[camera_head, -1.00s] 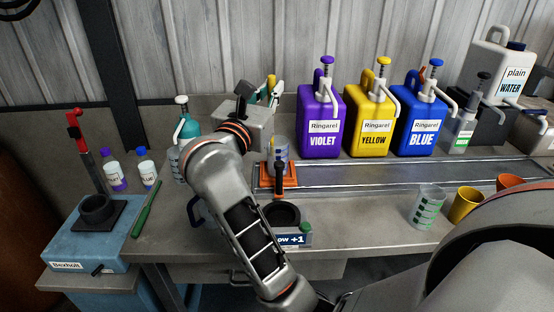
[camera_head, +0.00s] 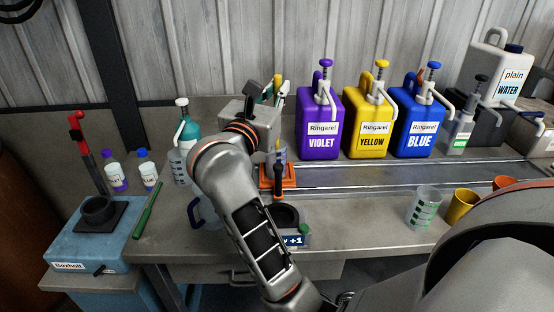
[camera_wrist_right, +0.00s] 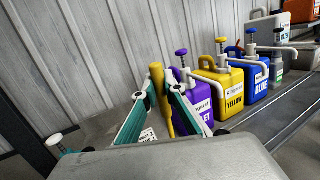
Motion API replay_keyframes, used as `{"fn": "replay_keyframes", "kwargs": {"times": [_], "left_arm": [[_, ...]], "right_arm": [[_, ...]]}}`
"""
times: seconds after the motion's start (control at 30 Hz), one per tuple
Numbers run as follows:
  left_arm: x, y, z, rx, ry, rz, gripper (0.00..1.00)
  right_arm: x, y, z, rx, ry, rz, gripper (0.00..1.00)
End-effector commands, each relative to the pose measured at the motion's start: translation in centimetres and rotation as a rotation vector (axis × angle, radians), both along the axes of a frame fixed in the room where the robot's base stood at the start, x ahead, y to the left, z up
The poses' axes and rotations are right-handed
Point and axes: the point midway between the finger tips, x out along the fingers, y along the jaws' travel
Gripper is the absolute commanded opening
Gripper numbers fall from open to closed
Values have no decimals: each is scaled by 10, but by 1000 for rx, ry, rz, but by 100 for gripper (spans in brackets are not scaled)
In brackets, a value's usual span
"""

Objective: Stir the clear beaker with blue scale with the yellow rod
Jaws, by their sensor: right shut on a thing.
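My right gripper (camera_head: 273,92) is above the back of the bench. In the right wrist view, its teal fingers (camera_wrist_right: 160,97) are shut on the yellow rod (camera_wrist_right: 157,80), which stands roughly upright between them. In the head view, a clear beaker with blue marks (camera_head: 281,152) stands just behind the orange-framed plate, below and close to the gripper, and is partly hidden by my wrist. I cannot tell whether the rod is inside it. My left gripper is not in view.
Violet (camera_head: 320,115), yellow (camera_head: 370,125) and blue (camera_head: 417,125) pump jugs line the back right. A green-marked beaker (camera_head: 424,207) and an orange-yellow cup (camera_head: 462,205) stand front right. Pump bottles (camera_head: 185,130) are left of my wrist. A blue burner box (camera_head: 85,238) is far left.

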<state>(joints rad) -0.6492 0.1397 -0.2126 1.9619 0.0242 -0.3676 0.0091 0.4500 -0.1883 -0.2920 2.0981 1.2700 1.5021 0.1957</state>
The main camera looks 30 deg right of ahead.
Motion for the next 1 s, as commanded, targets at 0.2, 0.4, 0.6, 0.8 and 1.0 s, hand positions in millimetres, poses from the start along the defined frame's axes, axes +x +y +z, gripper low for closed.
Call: {"fn": "replay_keyframes", "kwargs": {"times": [0.2, 0.4, 0.6, 0.8, 1.0], "left_arm": [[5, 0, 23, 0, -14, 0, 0], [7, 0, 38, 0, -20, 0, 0], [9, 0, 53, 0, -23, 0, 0], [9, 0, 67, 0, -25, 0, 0], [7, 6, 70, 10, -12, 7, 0]], "right_arm": [[-3, 1, 25, 0, -2, 0, 0], [-5, 3, 42, 1, -2, 0, 0], [-7, 4, 60, 0, -1, 0, 0], [-9, 5, 78, 0, 0, 0, 0], [-11, 7, 92, 3, 0, 1, 0]]}}
